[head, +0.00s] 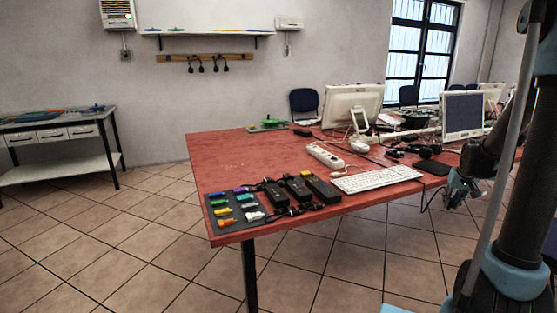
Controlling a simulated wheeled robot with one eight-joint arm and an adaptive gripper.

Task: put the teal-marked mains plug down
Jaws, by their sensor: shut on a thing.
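My gripper (461,189) is at the right, in front of the red table's front edge and beyond the end of the keyboard. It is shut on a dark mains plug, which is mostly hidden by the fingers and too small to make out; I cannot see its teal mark. A thin black cable (430,195) hangs in a loop from near the gripper, back toward the table edge. The red table (250,160) carries the tangle of dark cables and plugs near the monitors.
A white keyboard (377,179), a white power strip (325,155) and black power bricks (299,188) lie on the table. A dark mat (232,226) at the front left corner holds several coloured pieces. Monitors (352,104) stand behind. The table's left middle is bare.

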